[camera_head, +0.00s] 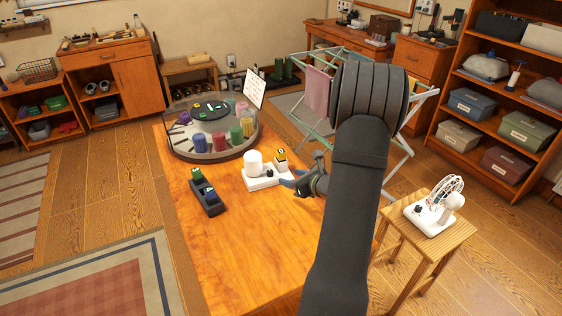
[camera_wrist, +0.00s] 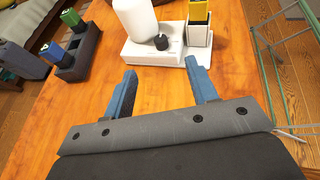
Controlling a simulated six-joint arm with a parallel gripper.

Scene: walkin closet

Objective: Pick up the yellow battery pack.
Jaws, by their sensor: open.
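The yellow battery pack (camera_head: 280,155) has a dark top and stands upright in a slot of a white device (camera_head: 262,181). In the wrist view the pack (camera_wrist: 199,12) is at the top edge and partly cut off, and the white device (camera_wrist: 150,54) lies beyond the fingers. My gripper (camera_head: 290,184) is just to the right of and in front of the device. In the wrist view its blue fingers (camera_wrist: 160,78) are spread and empty. The right finger points toward the slot holding the pack, with its tip at or near the device's front edge. I cannot tell if they touch.
A dark holder (camera_head: 206,203) with a green and a blue pack stands to the left on the wooden table (camera_head: 255,255). A round tray (camera_head: 250,143) of coloured cylinders is behind. A drying rack (camera_head: 345,65) stands off the table's right edge. The front of the table is clear.

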